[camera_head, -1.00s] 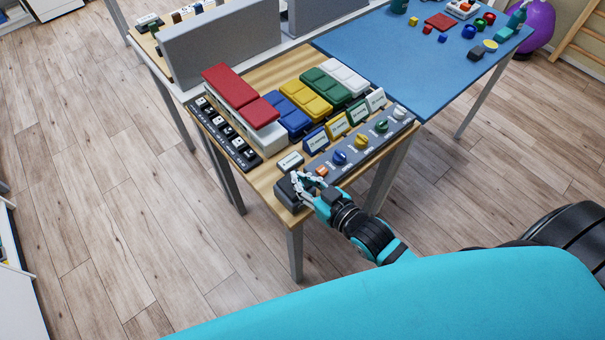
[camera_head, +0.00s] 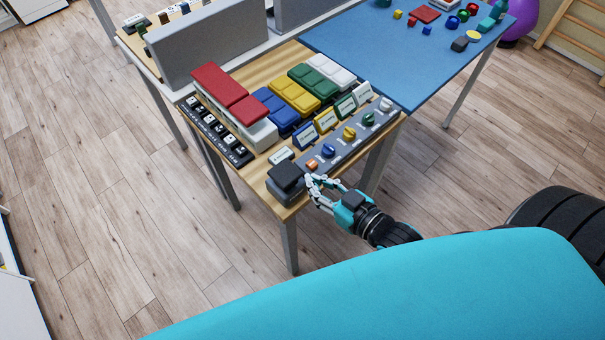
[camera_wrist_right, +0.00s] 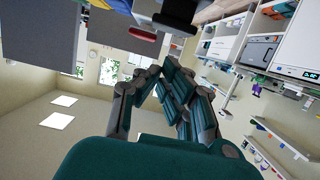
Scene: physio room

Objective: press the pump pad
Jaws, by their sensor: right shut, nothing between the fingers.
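The pump pad looks to be the dark grey, square block (camera_head: 286,178) at the near corner of the wooden table, with a small white label card (camera_head: 280,155) behind it. My right gripper (camera_head: 312,188) is shut and empty. It is just right of the pad at the table's front edge; whether it touches the pad's side I cannot tell. In the right wrist view, the fingers (camera_wrist_right: 165,75) are drawn together, and a dark block at the top edge may be the pad. My left gripper is not in view.
A grey strip with coloured knobs (camera_head: 342,144) runs right of the pad. Red, blue, yellow, green and white pads lie behind. A black switch row (camera_head: 215,130) lines the left edge. A blue table (camera_head: 375,60) adjoins. Open floor lies in front.

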